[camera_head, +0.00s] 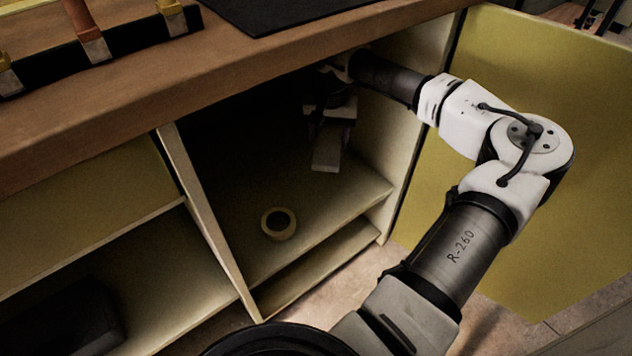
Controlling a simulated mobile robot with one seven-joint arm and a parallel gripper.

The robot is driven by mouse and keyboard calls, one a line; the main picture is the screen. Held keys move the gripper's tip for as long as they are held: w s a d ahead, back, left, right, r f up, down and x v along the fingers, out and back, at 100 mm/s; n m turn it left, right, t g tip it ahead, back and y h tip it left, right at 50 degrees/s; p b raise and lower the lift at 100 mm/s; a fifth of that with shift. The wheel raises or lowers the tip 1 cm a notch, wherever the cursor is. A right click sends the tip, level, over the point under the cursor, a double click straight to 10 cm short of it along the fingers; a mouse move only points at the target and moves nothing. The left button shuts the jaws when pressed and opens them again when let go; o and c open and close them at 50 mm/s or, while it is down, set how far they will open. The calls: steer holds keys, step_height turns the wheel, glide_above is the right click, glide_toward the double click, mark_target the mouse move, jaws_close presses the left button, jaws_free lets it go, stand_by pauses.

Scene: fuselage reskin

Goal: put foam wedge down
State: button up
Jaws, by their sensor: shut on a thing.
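The foam wedge (327,155) is a pale grey block inside the open cabinet bay, above its shelf (330,215). My gripper (331,118) reaches into the bay from the upper right, under the worktop, and is shut on the wedge from above. The fingers are dark and partly lost in shadow. The wedge's lower end is near the shelf; I cannot tell whether it touches.
A pale ring like a tape roll (269,233) lies on the shelf, left of and in front of the wedge. A divider (205,215) bounds the bay at left. The yellow door (560,190) stands open at right. The worktop (250,70) hangs above.

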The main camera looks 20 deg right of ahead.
mark_target(328, 147)
step_height(328, 147, down, 15)
steer(key=b, duration=0.4)
steer(key=shift+f, duration=0.2)
steer(key=shift+f, duration=0.1)
steer(key=o, duration=0.9)
steer(key=shift+o, duration=0.2)
step_height(328, 147, up, 12)
steer(key=p, duration=0.4)
